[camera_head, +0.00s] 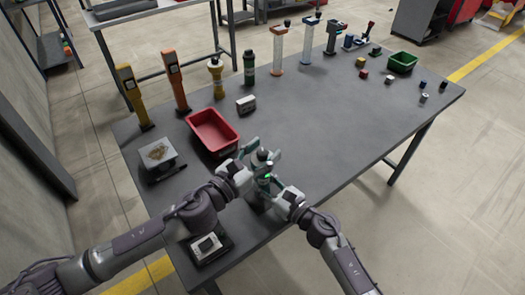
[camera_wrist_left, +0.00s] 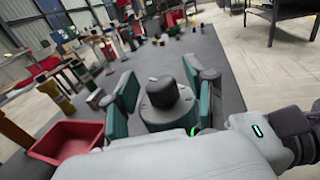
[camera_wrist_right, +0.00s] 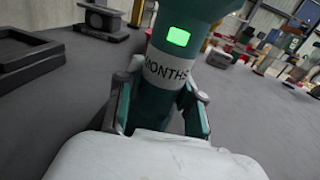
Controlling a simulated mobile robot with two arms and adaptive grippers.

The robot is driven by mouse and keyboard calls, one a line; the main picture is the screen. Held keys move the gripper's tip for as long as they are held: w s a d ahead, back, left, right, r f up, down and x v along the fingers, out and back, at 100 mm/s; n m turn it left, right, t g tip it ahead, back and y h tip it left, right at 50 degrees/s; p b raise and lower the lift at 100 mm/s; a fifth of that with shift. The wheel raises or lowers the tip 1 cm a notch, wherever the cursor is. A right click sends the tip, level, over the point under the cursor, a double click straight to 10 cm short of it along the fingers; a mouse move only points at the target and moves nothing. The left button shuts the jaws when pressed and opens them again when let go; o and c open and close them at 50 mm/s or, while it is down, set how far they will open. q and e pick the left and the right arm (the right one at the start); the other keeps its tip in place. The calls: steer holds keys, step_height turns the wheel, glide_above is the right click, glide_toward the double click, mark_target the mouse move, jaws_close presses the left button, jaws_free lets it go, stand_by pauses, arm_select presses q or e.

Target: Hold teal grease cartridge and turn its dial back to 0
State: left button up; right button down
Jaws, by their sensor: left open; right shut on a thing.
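The teal grease cartridge (camera_wrist_right: 160,85) fills the middle of the right wrist view, with a lit green square and a white band reading MONTHS. My right gripper (camera_wrist_right: 158,110) is shut on its body and holds it roughly upright over the table's near edge. Its dark grey dial (camera_wrist_left: 165,93) is on top, and also shows in the head view (camera_head: 262,155). My left gripper (camera_wrist_left: 160,98) is open, with one teal finger on each side of the dial and visible gaps between. The dial's scale and setting cannot be read.
A red bin (camera_head: 212,131) stands just behind my left gripper. A box-like device (camera_head: 157,154) is at left, and a dark tray with a white device (camera_head: 206,246) is at the near edge. Several tools line the back. The table's right middle is clear.

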arm_select(q)
jaws_close()
steer(key=shift+w+m+g+h, duration=0.1)
steer(key=shift+m+g+h, duration=0.3)
steer(key=m+g+h, duration=0.3)
steer(key=m+g, duration=0.1)
steer(key=shift+w+g+h, duration=0.1)
steer(key=shift+g+h, duration=0.2)
steer(key=shift+g, duration=0.1)
steer(key=m+g+h, duration=0.1)
steer(key=g, duration=0.1)
steer(key=m+g+h, duration=0.1)
steer(key=m+g, duration=0.1)
steer(key=g, duration=0.1)
steer(key=m+g, duration=0.2)
steer(key=g, duration=0.2)
steer(key=m+g, duration=0.3)
steer(key=g, duration=0.1)
steer(key=shift+m, duration=0.3)
steer(key=shift+m+g+y, duration=0.9)
steer(key=shift+m+g, duration=0.2)
steer(key=shift+g, duration=0.7)
steer(key=shift+s+g, duration=0.2)
steer(key=shift+g, duration=0.1)
